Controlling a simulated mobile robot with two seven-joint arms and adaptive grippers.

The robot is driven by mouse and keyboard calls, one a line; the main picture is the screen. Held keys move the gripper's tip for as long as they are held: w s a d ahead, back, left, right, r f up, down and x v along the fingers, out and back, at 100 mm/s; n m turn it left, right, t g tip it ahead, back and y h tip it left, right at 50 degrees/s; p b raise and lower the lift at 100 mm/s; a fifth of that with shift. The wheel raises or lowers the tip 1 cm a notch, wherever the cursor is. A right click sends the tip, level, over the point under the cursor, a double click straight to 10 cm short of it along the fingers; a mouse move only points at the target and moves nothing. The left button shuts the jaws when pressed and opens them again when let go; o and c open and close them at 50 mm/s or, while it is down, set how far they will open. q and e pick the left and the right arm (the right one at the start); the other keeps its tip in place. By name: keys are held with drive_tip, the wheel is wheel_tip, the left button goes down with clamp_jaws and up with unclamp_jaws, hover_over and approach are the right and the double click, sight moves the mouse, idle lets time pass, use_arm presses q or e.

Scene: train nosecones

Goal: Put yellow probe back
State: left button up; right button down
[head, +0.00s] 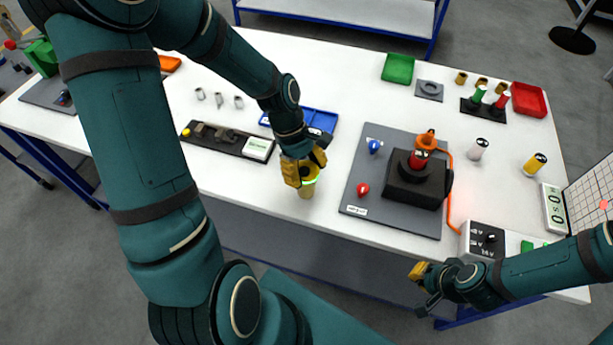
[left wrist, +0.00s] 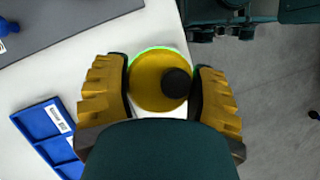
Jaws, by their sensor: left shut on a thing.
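A short yellow cylinder with a black end (head: 535,163), which looks like the yellow probe, lies on the right side of the table, away from both grippers. My left gripper (head: 305,176) is shut on a brass-coloured cylindrical part (head: 306,191) near the table's front edge. My right gripper (head: 424,288) appears open and empty, in front of the table edge.
A grey board (head: 355,196) bears a black block (head: 412,190) with an orange-topped piece and cable. A black rack (head: 484,110) holds red and green cylinders at the back right. A white cylinder (head: 478,149), blue tray (head: 321,119), control box (head: 484,238) and display (head: 553,208) stand around.

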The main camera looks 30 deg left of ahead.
use_arm(q)
wheel_tip(320, 180, down, 3)
drive_tip(key=shift+w+r, duration=0.1)
drive_tip(key=shift+r, duration=0.05)
drive_tip(key=o, duration=1.2)
drive_tip(key=shift+o, duration=0.2)
